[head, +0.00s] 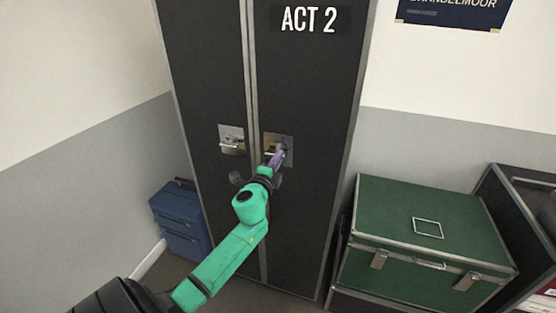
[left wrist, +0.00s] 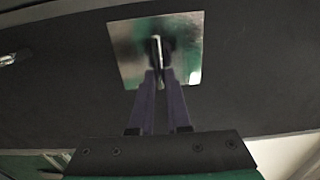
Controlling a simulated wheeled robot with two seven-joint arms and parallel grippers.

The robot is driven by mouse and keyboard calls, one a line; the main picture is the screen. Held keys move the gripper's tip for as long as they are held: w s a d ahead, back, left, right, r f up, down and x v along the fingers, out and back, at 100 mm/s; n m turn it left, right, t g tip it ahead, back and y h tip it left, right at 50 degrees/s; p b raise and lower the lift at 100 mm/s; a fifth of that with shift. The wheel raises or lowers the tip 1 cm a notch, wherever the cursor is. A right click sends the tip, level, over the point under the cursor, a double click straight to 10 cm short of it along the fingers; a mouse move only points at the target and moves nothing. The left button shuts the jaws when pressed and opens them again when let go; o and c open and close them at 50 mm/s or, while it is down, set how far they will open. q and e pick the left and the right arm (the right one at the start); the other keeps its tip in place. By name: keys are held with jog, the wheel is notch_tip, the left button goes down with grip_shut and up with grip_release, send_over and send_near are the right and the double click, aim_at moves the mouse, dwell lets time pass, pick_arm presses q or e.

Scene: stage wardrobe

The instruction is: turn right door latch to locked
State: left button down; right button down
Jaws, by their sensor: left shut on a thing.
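The wardrobe's right door latch has a square metal plate (head: 287,141) on the black right door (head: 306,80). In the left wrist view the plate (left wrist: 127,50) fills the upper middle, and the latch handle (left wrist: 157,49) shows as a thin bar pointing away from the fingers. My left gripper (head: 276,157) is at this latch and partly covers it. In the left wrist view its two dark fingers (left wrist: 160,78) are close together, shut on the latch handle's near end. Any locked or unlocked marking is too small to read. My right gripper is not in view.
The left door's latch (head: 231,143) sits just left, across the door seam. A blue case (head: 182,222) stands on the floor at the left. A green trunk (head: 432,216) stands close by at the right. A grey wall is behind.

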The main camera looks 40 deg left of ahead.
pick_arm(q)
jog(key=c, duration=0.9)
grip_release()
jog(key=b+v, duration=0.2)
jog(key=v, duration=1.2)
jog(key=shift+s+d+b, duration=0.15)
jog(key=shift+s+b, duration=0.1)
jog(key=shift+b, duration=0.05)
jog(key=shift+f, duration=0.1)
